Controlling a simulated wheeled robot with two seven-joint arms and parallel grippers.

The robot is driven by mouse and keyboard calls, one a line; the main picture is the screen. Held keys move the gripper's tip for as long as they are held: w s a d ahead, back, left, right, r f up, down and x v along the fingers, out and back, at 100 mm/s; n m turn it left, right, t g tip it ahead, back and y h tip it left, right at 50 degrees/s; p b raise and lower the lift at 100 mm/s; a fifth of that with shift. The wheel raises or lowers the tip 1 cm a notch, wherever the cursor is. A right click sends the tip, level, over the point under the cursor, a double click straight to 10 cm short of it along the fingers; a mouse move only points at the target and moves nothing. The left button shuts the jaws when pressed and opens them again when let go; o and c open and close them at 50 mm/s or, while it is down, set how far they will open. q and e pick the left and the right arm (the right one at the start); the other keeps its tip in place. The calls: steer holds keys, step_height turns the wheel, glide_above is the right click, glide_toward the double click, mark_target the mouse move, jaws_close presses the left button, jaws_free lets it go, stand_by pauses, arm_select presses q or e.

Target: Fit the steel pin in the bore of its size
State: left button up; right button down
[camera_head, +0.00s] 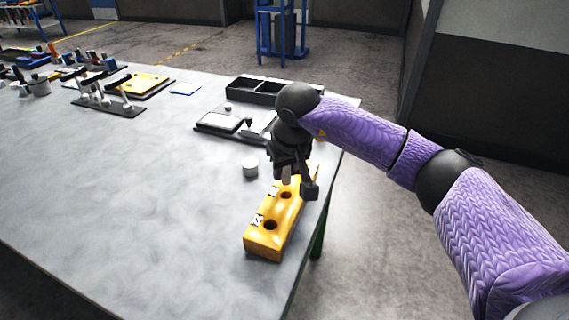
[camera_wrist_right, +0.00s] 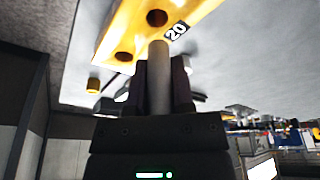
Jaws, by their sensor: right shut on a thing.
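A yellow casting block (camera_head: 262,242) lies near the table's right edge, with round bores in its top. The near bore (camera_head: 269,225) and a middle bore (camera_head: 285,195) are empty. A label by the middle one seems to read 20, and the wrist view shows a 20 label (camera_wrist_right: 176,31) beside a bore (camera_wrist_right: 157,18). My right gripper (camera_head: 292,178) is over the block's far part, shut on a grey steel pin (camera_wrist_right: 159,80). The pin's free end appears close to the block; the head view cannot show whether they touch. My left gripper is out of view.
A small white cylinder (camera_head: 250,167) stands left of the block. A scale-like device (camera_head: 219,122) and a black divided tray (camera_head: 254,92) are behind. A dark rack (camera_head: 110,107) and a yellow plate (camera_head: 148,81) stand further left. The table's left foreground is clear.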

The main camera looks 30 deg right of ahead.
mark_target(286, 183)
step_height(286, 183, down, 2)
steer(key=shift+f+b, duration=0.15)
steer(key=shift+b, duration=0.35)
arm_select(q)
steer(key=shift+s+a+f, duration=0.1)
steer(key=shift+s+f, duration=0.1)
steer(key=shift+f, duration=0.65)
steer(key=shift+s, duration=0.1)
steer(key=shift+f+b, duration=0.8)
arm_select(e)
steer(key=shift+f, duration=1)
steer(key=shift+c, duration=2)
jaws_free()
steer(key=p+v, duration=0.2)
steer(key=v, duration=0.7)
steer(key=shift+w+r, duration=0.1)
steer(key=shift+r, duration=0.4)
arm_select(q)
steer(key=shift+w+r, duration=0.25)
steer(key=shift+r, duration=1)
